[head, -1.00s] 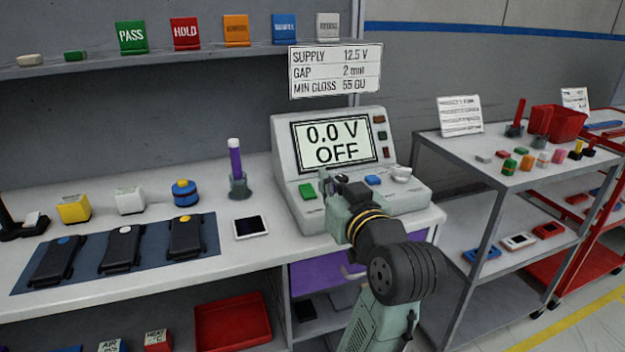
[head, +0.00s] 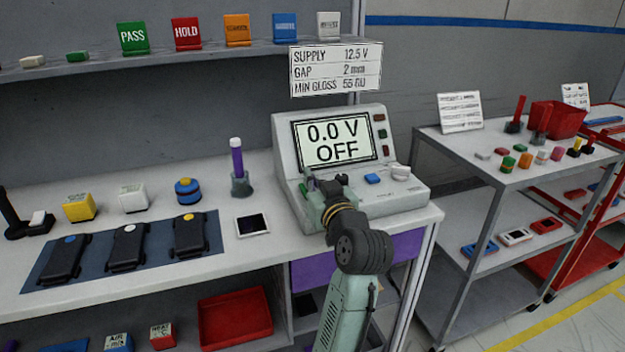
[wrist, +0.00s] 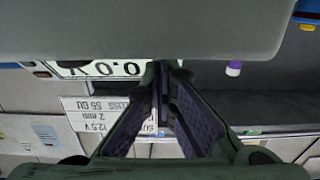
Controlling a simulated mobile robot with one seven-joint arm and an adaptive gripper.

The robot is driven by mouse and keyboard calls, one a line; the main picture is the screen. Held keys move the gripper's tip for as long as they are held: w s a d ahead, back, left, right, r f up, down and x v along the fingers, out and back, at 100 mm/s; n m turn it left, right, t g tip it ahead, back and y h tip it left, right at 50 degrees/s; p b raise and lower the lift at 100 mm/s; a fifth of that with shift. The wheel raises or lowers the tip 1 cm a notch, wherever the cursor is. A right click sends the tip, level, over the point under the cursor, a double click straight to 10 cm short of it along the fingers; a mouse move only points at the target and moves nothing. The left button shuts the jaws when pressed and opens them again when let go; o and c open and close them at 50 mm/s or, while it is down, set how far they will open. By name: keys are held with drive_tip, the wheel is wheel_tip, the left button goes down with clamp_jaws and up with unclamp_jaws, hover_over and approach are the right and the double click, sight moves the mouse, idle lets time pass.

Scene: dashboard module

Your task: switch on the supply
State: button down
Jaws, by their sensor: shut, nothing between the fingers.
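The supply (head: 285,140) is a pale box on the bench, and its display (head: 334,142) reads 0.0 V OFF. Its control deck holds a blue button (head: 372,179) and a pale knob (head: 400,172). My gripper (head: 311,180) is over the left part of that deck, where it hides most of the green button. I cannot tell whether it touches the button. In the wrist view my gripper (wrist: 163,72) has its fingertips together with nothing between them, and the display (wrist: 105,69) shows upside down behind them.
A mat (head: 212,232) carries black modules further left. A grey cart (head: 475,165) stands at the right. A sign (head: 336,70) hangs above the supply.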

drive_tip(key=shift+w+f+b, duration=0.3)
drive_tip(key=shift+f, duration=0.05)
drive_tip(key=shift+w+a+r, duration=0.15)
drive_tip(key=shift+w, duration=0.1)
drive_tip(key=shift+f, duration=0.45)
idle(1.1)
drive_tip(key=shift+w+r, duration=0.1)
drive_tip(key=shift+r, duration=0.05)
drive_tip(key=shift+r+p, duration=0.3)
drive_tip(key=shift+r, duration=0.05)
drive_tip(key=r+p, duration=0.2)
drive_tip(key=r, duration=0.2)
drive_tip(key=shift+s+p, duration=0.2)
drive_tip(key=shift+p, duration=0.15)
drive_tip(key=r+b+v, duration=0.2)
drive_tip(key=v, duration=0.7)
drive_tip(key=shift+b, duration=0.3)
drive_tip(key=shift+s, duration=0.1)
